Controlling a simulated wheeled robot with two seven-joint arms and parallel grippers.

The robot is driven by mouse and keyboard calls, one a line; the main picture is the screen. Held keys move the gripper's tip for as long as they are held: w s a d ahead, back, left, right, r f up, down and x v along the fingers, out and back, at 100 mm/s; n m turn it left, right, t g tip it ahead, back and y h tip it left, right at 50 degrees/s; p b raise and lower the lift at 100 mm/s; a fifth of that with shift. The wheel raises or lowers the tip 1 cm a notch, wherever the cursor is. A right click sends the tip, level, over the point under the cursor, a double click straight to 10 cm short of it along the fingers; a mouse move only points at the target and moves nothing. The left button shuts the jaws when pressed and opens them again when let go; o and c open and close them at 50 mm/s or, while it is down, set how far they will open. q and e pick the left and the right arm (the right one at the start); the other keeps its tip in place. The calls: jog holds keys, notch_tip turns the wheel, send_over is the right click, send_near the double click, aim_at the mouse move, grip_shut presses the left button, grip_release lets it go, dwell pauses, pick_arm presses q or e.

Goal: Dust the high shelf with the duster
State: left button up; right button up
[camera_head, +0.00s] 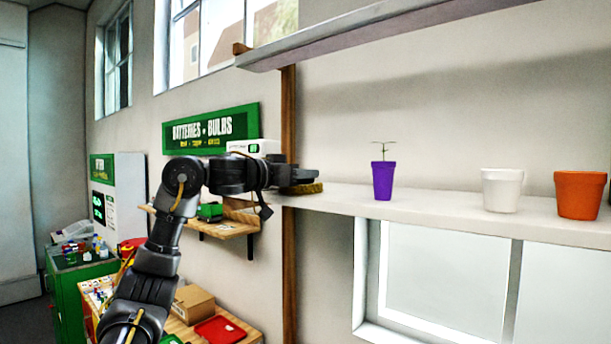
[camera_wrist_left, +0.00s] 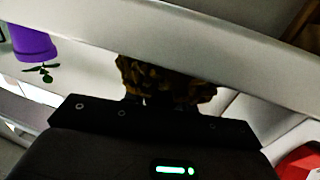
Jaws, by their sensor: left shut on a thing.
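My left gripper (camera_head: 300,174) reaches in from the left at the left end of the long white shelf (camera_head: 445,208). It is shut on the duster (camera_head: 303,189), whose brown-yellow fuzzy head shows just below the fingers at the shelf's end. In the left wrist view the duster head (camera_wrist_left: 165,82) sits right beside a pale shelf edge (camera_wrist_left: 215,48); I cannot tell if they touch. The handle is hidden. A second white shelf (camera_head: 385,30) runs higher on the wall. My right gripper is not in view.
A purple pot with a small plant (camera_head: 383,182), a white pot (camera_head: 500,190) and an orange pot (camera_head: 579,194) stand on the long shelf. The stretch left of the purple pot is clear. A wooden post (camera_head: 290,260) and a small wooden shelf (camera_head: 232,230) are near my arm.

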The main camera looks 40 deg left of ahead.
pick_arm(q)
jog(key=shift+s+d+f, duration=0.1)
jog(key=shift+s+f, duration=0.05)
jog(key=shift+s, duration=0.7)
jog(key=shift+w, duration=0.1)
jog(key=shift+w+r, duration=0.2)
jog(key=shift+w, duration=0.1)
jog(key=shift+w+f+p, duration=0.15)
jog(key=shift+w+p, duration=0.15)
jog(key=shift+w, duration=0.1)
jog(key=shift+r, duration=2.1)
